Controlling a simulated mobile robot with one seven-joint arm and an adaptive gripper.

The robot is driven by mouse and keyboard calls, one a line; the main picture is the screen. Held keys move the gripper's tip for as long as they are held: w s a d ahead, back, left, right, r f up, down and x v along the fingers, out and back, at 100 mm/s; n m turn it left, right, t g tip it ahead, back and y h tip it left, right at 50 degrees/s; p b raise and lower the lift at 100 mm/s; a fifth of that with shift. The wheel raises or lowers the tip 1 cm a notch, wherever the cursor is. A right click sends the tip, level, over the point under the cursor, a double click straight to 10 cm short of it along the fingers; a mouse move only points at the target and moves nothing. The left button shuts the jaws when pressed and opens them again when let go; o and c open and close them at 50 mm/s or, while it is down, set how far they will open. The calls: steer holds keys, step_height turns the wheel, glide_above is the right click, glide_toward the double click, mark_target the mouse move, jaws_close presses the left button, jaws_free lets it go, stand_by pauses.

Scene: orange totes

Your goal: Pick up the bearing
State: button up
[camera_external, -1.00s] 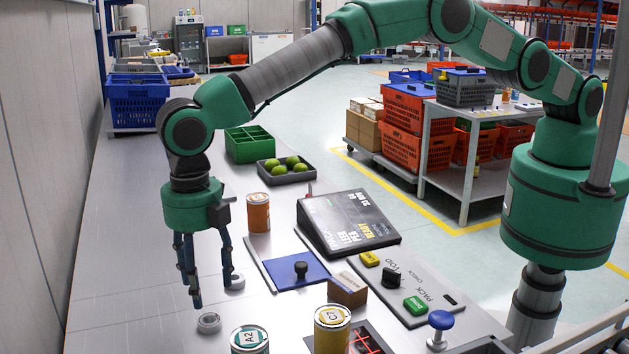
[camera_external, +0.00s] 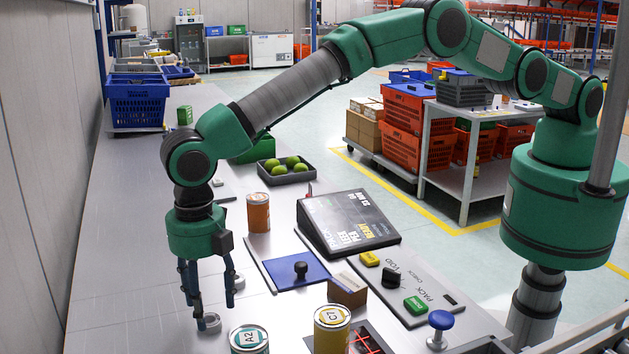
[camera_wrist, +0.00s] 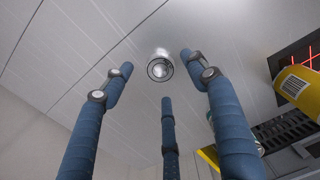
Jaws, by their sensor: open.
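A ring (camera_wrist: 160,69), apparently the same bearing, shows between the fingertips in the wrist view.
Can A2 (camera_external: 249,339) and yellow can C7 (camera_external: 331,330) stand close at the right. A blue plate with a black knob (camera_external: 300,270), a small brown box (camera_external: 347,290) and an orange can (camera_external: 258,212) lie beyond. The bench to the left is clear.

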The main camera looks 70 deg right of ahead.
mark_target(210, 323)
steer(key=shift+f, duration=1.4)
steer(key=c, duration=1.3)
